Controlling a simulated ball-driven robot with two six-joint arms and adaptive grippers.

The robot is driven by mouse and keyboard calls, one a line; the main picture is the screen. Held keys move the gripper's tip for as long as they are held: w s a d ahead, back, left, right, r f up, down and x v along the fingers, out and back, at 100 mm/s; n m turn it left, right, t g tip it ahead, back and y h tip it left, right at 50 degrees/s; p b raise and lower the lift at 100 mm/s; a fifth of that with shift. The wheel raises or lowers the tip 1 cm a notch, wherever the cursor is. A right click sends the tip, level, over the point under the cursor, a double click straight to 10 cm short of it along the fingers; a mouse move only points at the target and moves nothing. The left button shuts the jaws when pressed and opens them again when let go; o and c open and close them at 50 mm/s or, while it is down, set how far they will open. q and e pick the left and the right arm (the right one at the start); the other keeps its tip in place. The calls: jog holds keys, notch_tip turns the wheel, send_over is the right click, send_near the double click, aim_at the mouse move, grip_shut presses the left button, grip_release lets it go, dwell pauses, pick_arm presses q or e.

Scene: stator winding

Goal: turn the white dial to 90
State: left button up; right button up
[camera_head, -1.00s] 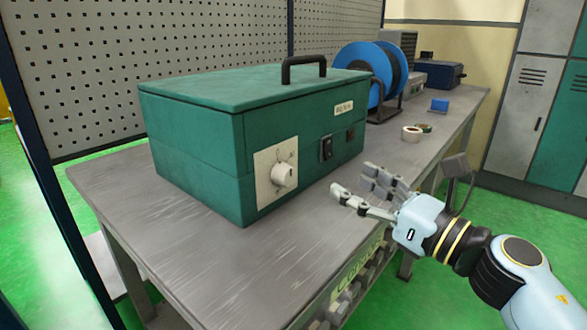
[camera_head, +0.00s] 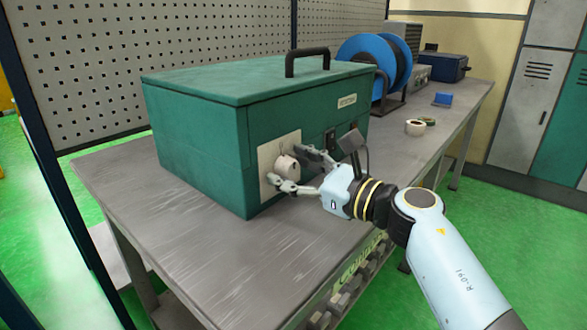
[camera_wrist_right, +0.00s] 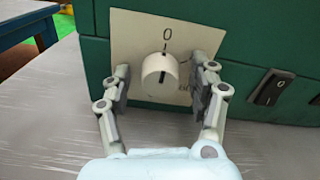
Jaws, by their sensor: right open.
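The white dial (camera_head: 286,166) sits on a cream plate (camera_head: 267,160) on the front of a green box (camera_head: 210,140). In the right wrist view the dial (camera_wrist_right: 160,74) shows a dark mark on its face, and a "0" stands above it on the plate (camera_wrist_right: 128,35). My right gripper (camera_head: 285,168) is at the dial. In the right wrist view its open fingers (camera_wrist_right: 158,88) stand to the left and right of the dial, with a gap visible on each side. My left gripper is not in view.
The box stands on a grey workbench (camera_head: 140,215). A black switch (camera_wrist_right: 270,87) is on the box front, right of the plate. A blue reel (camera_head: 362,60), tape rolls (camera_head: 415,128) and a small blue block (camera_head: 442,99) are farther back.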

jog(key=shift+c, duration=0.4)
jog(key=c, duration=1.1)
jog(key=m+p, duration=0.2)
jog(key=m, duration=0.1)
jog(key=shift+r, duration=0.15)
jog(key=shift+d+m+p, duration=0.1)
jog(key=shift+m+p, duration=1.15)
jog(key=shift+m, duration=0.65)
jog(key=o, duration=1.2)
